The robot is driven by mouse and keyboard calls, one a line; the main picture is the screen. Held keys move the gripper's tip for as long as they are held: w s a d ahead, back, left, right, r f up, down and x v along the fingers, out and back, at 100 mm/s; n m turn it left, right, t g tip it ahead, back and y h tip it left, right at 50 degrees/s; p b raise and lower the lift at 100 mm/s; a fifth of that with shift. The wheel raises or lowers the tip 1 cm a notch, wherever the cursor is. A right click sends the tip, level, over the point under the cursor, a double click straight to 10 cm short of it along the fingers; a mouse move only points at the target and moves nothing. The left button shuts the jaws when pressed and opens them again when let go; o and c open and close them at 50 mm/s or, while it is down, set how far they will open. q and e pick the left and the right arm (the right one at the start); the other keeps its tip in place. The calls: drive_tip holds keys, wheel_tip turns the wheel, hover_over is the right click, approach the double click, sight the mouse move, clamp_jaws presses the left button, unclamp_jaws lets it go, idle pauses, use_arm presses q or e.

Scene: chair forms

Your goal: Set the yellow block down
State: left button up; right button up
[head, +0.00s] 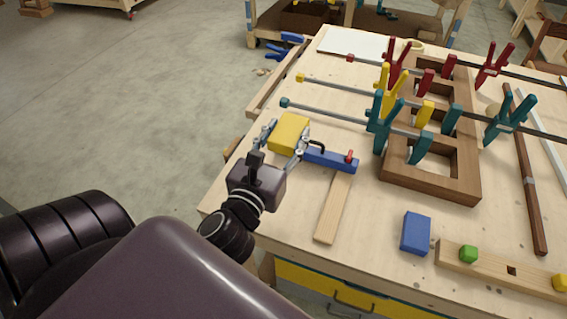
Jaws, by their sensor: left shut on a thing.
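The yellow block (290,131) is between the fingers of my left gripper (283,141), near the left edge of the workbench (285,212). The gripper is shut on it, with one finger on each side. I cannot tell whether the block touches the bench top or is held just above it. A blue clamp (331,160) with a red tip lies right beside the gripper's right finger. My right gripper is not in view.
A wooden chair form (430,183) with several teal, yellow and red clamps fills the bench's middle. A blue block (415,233), a wood strip (334,208) and a pegged board (500,270) lie nearer. Bare bench top shows left of the wood strip.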

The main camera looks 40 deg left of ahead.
use_arm(q)
wheel_tip(320, 180, down, 13)
drive_tip(key=b, duration=0.3)
drive_tip(key=shift+a+r+b, duration=0.1)
drive_tip(key=shift+r+b, duration=0.1)
drive_tip(key=shift+b, duration=0.2)
wheel_tip(320, 180, down, 4)
drive_tip(key=shift+f+b, duration=0.1)
drive_tip(key=shift+b, duration=0.95)
drive_tip(key=shift+f+b, duration=0.45)
drive_tip(key=shift+f, duration=0.15)
drive_tip(key=o, duration=1.4)
